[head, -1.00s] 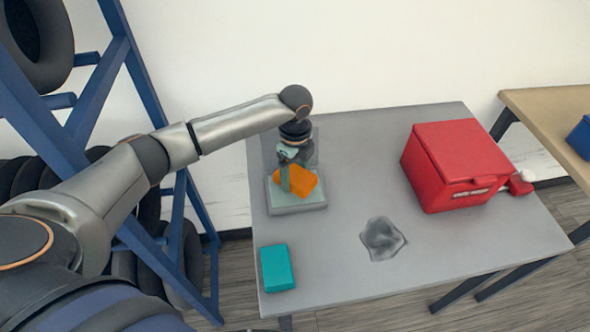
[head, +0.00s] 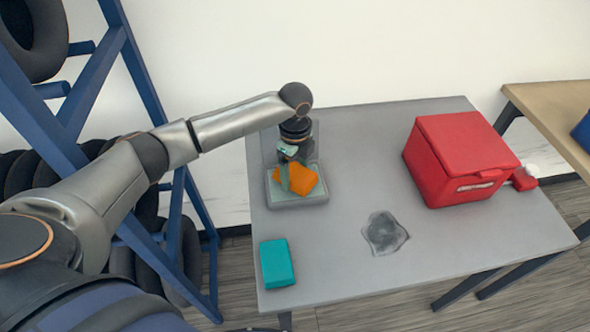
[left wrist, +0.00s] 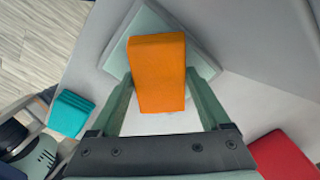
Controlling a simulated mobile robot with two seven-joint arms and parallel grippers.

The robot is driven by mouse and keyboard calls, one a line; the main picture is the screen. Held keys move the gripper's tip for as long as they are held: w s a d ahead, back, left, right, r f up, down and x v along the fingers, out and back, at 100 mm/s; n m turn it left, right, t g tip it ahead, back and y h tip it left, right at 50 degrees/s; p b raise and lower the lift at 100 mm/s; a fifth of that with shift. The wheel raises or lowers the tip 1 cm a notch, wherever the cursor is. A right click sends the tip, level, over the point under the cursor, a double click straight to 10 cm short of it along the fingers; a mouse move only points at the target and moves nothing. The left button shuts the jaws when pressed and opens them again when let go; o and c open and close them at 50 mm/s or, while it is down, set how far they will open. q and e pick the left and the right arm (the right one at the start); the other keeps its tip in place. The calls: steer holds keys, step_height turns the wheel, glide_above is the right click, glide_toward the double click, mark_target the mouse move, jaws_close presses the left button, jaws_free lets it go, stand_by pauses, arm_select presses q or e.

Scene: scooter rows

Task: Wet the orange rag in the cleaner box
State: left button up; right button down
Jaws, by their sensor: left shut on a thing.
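The orange rag (head: 296,178) is at the pale grey-green cleaner box (head: 298,202) on the left part of the grey table. My left gripper (head: 290,172) is shut on the rag and points down over the box. In the left wrist view the rag (left wrist: 158,72) sits between the two green fingers (left wrist: 163,92), with part of the box rim (left wrist: 205,62) behind it. Whether the rag touches liquid in the box cannot be seen. My right gripper is not in view.
A teal block (head: 277,264) lies at the table's front left. A red box (head: 462,158) stands at the right. A blue tyre rack (head: 85,90) is left of the table, and the table's front right is clear.

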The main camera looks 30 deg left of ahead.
mark_target(295, 172)
arm_select(q)
steer(key=shift+f, duration=0.55)
steer(key=shift+s+f+p, duration=0.1)
steer(key=shift+f+p, duration=0.05)
steer(key=shift+p, duration=0.15)
stand_by(2.3)
step_height(295, 172, up, 3)
steer(key=p, duration=0.3)
step_height(295, 172, up, 2)
steer(key=shift+p, duration=0.7)
steer(key=shift+r, duration=1.15)
